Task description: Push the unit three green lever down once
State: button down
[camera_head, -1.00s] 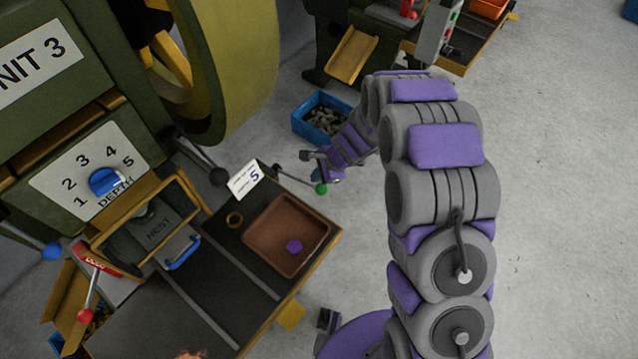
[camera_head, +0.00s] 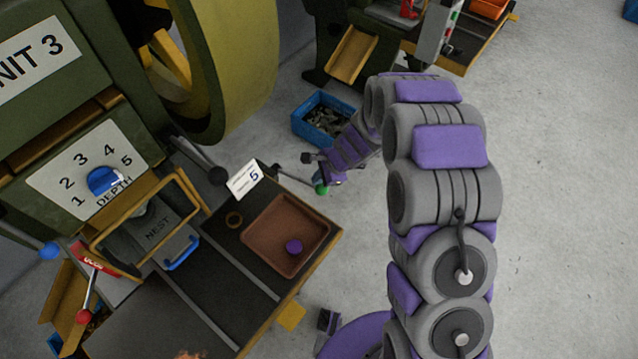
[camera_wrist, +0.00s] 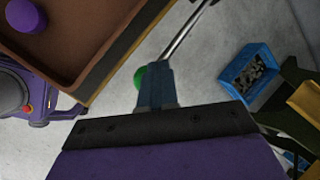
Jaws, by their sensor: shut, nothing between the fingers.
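The unit three green lever shows its round green knob (camera_head: 321,190) at the end of a thin rod, beyond the table's far right corner. In the wrist view the green knob (camera_wrist: 139,77) is partly hidden behind my fingers, and its metal rod (camera_wrist: 188,30) runs up to the right. My gripper (camera_head: 323,179) is shut and empty, with its tips right at the knob in the head view. The shut fingers (camera_wrist: 155,82) overlap the knob's right side in the wrist view. I cannot tell whether they touch it.
A brown tray (camera_head: 256,258) with a purple disc (camera_head: 294,247) lies on the unit's table beside the lever. A blue bin (camera_head: 298,128) of metal pieces stands on the floor beyond. A black-knobbed lever (camera_head: 218,176) is to the left. Open floor lies right.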

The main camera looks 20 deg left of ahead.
aim_at(323, 188)
jog(key=shift+s+d+f+b, duration=0.1)
jog(key=shift+d+f+b, duration=0.15)
jog(key=shift+f+b, duration=0.4)
jog(key=shift+s+d+f+b, duration=0.1)
jog(key=shift+d+f+b, duration=0.25)
jog(key=shift+f, duration=0.45)
jog(key=shift+s+d+f+b, duration=0.1)
jog(key=shift+d+f+b, duration=0.05)
jog(key=shift+f+b, duration=0.5)
dwell(2.5)
jog(key=shift+w+a+r+p, duration=0.15)
jog(key=shift+a+r+p, duration=0.2)
jog(key=shift+r+p, duration=0.6)
jog(key=shift+w+a+r+p, duration=0.1)
jog(key=shift+a+r+p, duration=0.2)
jog(key=shift+r+p, duration=0.65)
jog(key=shift+w+a+r+p, duration=0.15)
jog(key=shift+a+r+p, duration=0.2)
jog(key=shift+r+p, duration=0.55)
jog(key=r+p, duration=0.1)
jog(key=a+r+p, duration=0.1)
jog(key=r+p, duration=0.2)
jog(key=p, duration=0.1)
jog(key=shift+w+a+r, duration=0.25)
jog(key=shift+w+a, duration=0.05)
